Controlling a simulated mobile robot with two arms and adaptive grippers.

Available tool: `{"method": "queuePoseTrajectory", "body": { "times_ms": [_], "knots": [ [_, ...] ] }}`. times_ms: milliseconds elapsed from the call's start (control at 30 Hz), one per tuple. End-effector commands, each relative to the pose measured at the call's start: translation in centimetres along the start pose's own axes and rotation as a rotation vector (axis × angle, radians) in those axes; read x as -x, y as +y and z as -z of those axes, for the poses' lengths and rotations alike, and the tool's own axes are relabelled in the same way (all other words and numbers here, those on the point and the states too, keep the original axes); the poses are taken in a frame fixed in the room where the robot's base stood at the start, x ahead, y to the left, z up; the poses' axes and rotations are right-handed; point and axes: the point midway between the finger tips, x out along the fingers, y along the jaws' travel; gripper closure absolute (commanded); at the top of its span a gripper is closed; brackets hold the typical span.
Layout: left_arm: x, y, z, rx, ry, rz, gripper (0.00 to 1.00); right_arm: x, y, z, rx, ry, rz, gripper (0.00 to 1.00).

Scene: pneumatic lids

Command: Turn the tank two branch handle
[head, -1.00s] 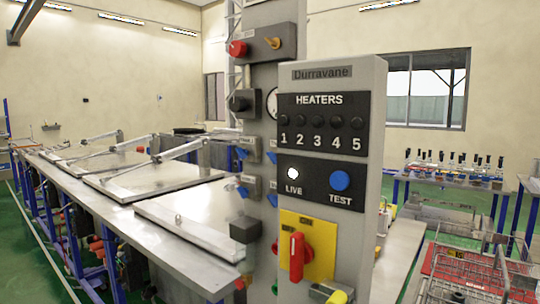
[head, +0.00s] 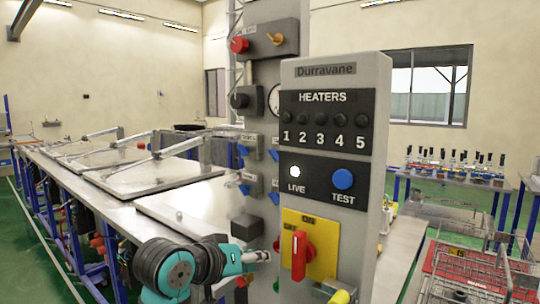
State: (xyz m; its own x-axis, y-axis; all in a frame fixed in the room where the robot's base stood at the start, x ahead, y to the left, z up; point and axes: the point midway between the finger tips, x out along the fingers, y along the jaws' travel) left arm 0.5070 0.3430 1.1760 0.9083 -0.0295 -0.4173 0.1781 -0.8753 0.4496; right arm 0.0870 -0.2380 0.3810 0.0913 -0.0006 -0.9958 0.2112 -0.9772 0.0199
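Several small blue branch handles sit on grey valve blocks on the grey column left of the heater panel. An upper left one (head: 243,150) and a lower left one (head: 244,189) show on the left side. Others are partly hidden by the panel's edge. The labels beside them are too small to read, so I cannot tell which is tank two. My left arm, teal and dark grey, comes in low at the left. My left gripper (head: 262,256) is small at its end, below the handles and apart from them; its fingers are not clear. My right gripper is out of view.
The heater panel (head: 327,120) stands close in front, with a red rotary switch (head: 303,255) on a yellow plate. A long bench (head: 110,208) with lidded tanks runs away to the left. A red-edged cart (head: 475,272) stands at the lower right.

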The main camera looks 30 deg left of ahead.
Motion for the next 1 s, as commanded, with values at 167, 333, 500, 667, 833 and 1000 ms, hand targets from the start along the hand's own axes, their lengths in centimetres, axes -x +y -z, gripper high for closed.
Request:
{"method": "queuePoseTrajectory", "body": {
  "times_ms": [167, 333, 500, 667, 833, 1000],
  "knots": [
    [7.2, 2.3, 10.1, 0.151, 0.197, -0.158, 0.71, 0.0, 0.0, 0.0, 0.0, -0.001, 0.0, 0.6],
    [12.1, 3.1, 14.2, 0.233, 0.288, -0.262, 0.71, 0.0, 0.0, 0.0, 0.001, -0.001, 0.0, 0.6],
    [13.5, 3.4, 15.4, 0.258, 0.316, -0.301, 0.71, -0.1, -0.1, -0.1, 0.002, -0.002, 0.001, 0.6],
    [12.4, 3.7, 15.8, 0.264, 0.317, -0.306, 0.71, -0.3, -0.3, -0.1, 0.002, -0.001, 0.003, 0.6],
    [10.1, 4.5, 16.6, 0.259, 0.307, -0.304, 0.71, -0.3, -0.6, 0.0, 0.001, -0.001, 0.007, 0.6],
    [6.7, 5.4, 18.0, 0.256, 0.306, -0.299, 0.71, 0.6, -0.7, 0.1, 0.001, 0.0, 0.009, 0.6]
  ]
}}
